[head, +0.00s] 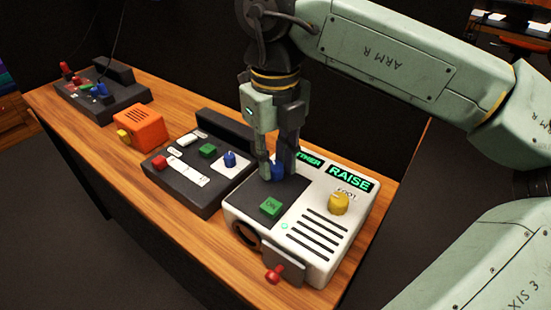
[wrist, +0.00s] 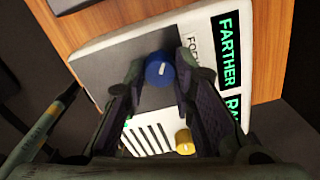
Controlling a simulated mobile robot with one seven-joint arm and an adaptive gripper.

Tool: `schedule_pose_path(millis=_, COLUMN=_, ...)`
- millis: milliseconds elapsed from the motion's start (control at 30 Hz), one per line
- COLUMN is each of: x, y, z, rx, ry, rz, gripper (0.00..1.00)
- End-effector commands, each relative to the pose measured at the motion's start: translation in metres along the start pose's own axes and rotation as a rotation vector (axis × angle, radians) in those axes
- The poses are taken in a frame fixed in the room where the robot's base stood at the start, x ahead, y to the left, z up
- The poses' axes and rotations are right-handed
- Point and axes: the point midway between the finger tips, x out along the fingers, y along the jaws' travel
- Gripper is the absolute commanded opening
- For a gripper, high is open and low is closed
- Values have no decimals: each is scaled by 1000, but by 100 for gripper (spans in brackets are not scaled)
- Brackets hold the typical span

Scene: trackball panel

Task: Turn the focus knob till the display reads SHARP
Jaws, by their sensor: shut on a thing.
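The blue focus knob (head: 278,173) stands on the dark patch of the white panel box (head: 318,262). It has a white pointer mark on top, which shows in the wrist view (wrist: 160,69). My gripper (head: 272,170) points down over it, with its fingers shut on the knob's two sides. A label beginning "FOC" (wrist: 192,45) lies beside the knob. The display by it (wrist: 229,50) reads FARTHER in green letters; in the head view my fingers hide its first letters. A second display (head: 348,178) reads RAISE.
A yellow knob (head: 339,203), a green ON button (head: 271,206) and a red-handled lever (head: 275,273) are on the same box. A dark control box (head: 190,195) stands close to its left. An orange box (head: 140,130) and another dark panel (head: 75,100) are farther along the wooden table.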

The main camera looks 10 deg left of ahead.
Motion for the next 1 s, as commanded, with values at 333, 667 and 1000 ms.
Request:
schedule_pose_path(millis=333, x=-1, y=0, z=1, rx=-1, ry=-3, rz=0, gripper=30)
schedule_pose_path(millis=667, x=0, y=0, z=0, rx=-1, ry=-1, rz=0, gripper=44)
schedule_pose_path(millis=1000, x=-15, y=0, z=1, rx=0, ry=-2, rz=-1, gripper=44)
